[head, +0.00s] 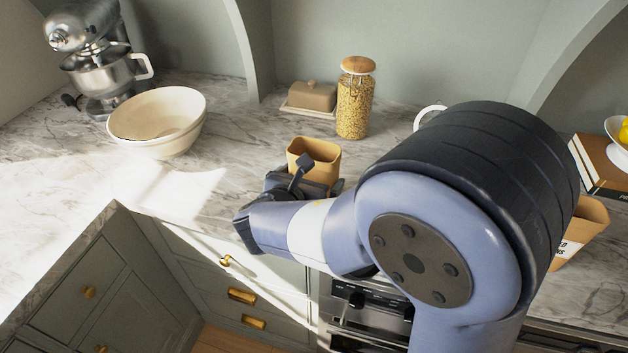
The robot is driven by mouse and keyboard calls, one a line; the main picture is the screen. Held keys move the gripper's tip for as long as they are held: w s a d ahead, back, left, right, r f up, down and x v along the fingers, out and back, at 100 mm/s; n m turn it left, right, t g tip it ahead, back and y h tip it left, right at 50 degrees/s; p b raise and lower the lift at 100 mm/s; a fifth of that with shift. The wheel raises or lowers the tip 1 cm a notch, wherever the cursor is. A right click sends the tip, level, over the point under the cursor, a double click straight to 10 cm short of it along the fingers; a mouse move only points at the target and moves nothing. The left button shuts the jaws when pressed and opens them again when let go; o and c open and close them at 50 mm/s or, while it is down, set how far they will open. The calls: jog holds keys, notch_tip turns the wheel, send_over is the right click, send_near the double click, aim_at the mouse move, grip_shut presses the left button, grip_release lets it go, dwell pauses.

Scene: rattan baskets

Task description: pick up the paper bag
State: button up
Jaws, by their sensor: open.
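A tan, open-topped paper bag (318,152) stands upright on the marble counter near its front edge, in the middle of the head view. My gripper (305,183) is open at the near side of this bag, and its dark fingers overlap the bag's lower part in the picture. I cannot tell whether the fingers touch the bag or reach around it. A second tan, open-topped container (588,222) with dark print stands at the right, partly hidden behind my arm; it may also be a paper bag.
A glass jar (354,108) with a wooden lid and a butter dish (312,97) stand behind the bag. A cream bowl (158,122) and a stand mixer (98,62) are at the left. Books (600,165) lie at the right. The counter between bowl and bag is clear.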

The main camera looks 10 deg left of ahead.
jog(key=shift+x, duration=1.15)
jog(key=c, duration=0.8)
jog(key=shift+r, duration=0.1)
